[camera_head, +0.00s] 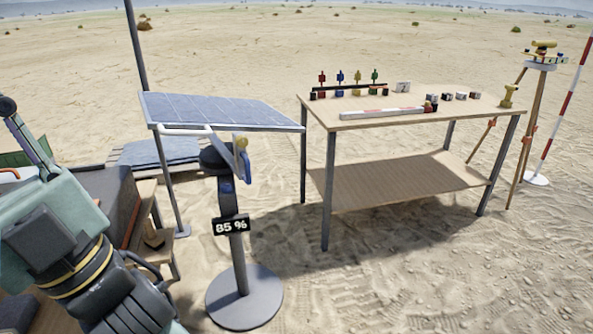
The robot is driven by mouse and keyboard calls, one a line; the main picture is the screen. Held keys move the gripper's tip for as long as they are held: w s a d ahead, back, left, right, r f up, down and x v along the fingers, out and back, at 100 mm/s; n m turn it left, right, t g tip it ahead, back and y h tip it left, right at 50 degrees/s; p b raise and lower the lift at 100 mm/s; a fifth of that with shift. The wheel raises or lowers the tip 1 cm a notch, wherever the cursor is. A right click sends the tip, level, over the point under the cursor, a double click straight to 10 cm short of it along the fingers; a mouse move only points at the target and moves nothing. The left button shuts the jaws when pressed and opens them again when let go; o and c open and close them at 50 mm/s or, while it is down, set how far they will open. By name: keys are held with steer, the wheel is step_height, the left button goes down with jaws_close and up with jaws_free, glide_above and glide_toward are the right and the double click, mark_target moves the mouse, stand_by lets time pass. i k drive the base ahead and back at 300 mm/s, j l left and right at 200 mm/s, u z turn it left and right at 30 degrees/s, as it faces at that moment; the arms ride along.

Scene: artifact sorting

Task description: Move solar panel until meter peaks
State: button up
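The solar panel (215,110) is a blue gridded sheet in a grey frame, tilted slightly, left of centre. A pale bar (185,131) runs along its near edge. Beneath it a dark post on a round base (245,297) carries a meter (231,225) reading 85 %. A yellow knob and blue part (241,160) sit at the post's top. My arm fills the lower left. The end of it, which looks like my gripper (22,140), points up and left, away from the panel. It is cut off by the frame edge, and its opening is unclear.
A wooden table (385,123) to the right holds small coloured figures, blocks and a red-white bar. A tripod instrument (540,62) and striped pole (565,90) stand at far right. A dark crate-like object (105,195) lies beside my arm. Open sand surrounds the base.

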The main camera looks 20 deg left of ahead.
mark_target(175, 114)
steer(key=i+j+u, duration=0.1)
steer(key=u, duration=0.25)
steer(key=i+u, duration=0.15)
steer(key=u, duration=0.2)
steer(key=i+u, duration=0.1)
steer(key=u, duration=0.25)
